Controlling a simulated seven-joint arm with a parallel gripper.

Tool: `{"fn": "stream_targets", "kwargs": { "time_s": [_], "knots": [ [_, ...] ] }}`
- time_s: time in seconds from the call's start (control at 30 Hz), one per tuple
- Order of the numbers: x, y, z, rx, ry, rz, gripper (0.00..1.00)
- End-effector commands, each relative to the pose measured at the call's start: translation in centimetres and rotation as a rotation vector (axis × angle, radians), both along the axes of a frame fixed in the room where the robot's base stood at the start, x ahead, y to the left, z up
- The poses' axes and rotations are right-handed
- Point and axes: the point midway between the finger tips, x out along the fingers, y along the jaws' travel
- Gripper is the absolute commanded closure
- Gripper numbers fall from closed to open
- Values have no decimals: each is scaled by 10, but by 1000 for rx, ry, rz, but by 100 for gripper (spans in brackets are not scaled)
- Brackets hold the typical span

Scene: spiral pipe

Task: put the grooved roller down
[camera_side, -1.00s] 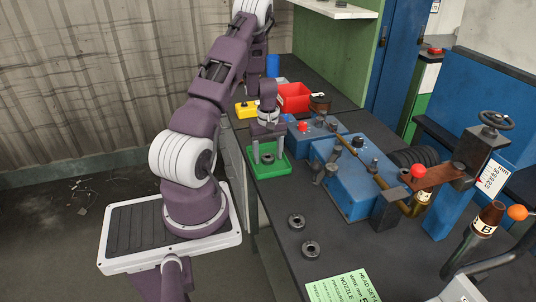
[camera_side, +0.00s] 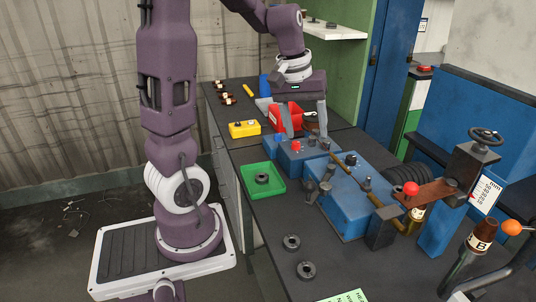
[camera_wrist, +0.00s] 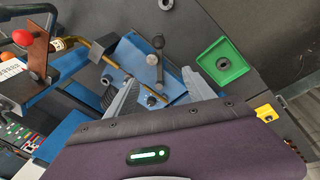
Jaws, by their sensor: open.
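A dark grooved roller (camera_side: 262,179) with a centre hole lies flat in the green tray (camera_side: 276,188) at the bench's left edge. The roller (camera_wrist: 223,63) and the tray (camera_wrist: 238,73) also show in the wrist view. Nothing touches the roller. My gripper (camera_side: 306,136) is open and empty, raised behind and to the right of the tray, over the back of the blue machine. In the wrist view its two fingers (camera_wrist: 158,78) are spread wide with nothing between them.
Two similar dark rings (camera_side: 291,242) (camera_side: 306,270) lie on the bench in front. The blue machine (camera_side: 349,200) with posts and a brass rod stands right of the tray. A yellow button box (camera_side: 244,129) and a red bin (camera_side: 286,117) stand behind.

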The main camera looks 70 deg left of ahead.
Motion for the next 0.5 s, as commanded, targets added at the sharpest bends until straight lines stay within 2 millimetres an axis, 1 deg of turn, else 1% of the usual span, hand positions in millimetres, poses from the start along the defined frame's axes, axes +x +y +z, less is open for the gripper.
{"fn": "stream_targets", "kwargs": {
  "time_s": [0.03, 0.07, 0.1, 0.17, 0.2, 0.3, 0.33, 0.4, 0.5],
  "knots": [
    [-14, -45, 25, 37, -56, -159, 38],
    [-26, -69, 36, 62, -81, -253, 38],
    [-45, -98, 47, 101, -116, -376, 38],
    [-76, -129, 56, 164, -160, -537, 38],
    [-95, -144, 57, 205, -184, -628, 38],
    [-129, -163, 56, 291, -231, -785, 38],
    [-136, -165, 55, 309, -239, -813, 38],
    [-145, -168, 53, 338, -252, -855, 38],
    [-148, -169, 52, 348, -255, -870, 38]
  ]
}}
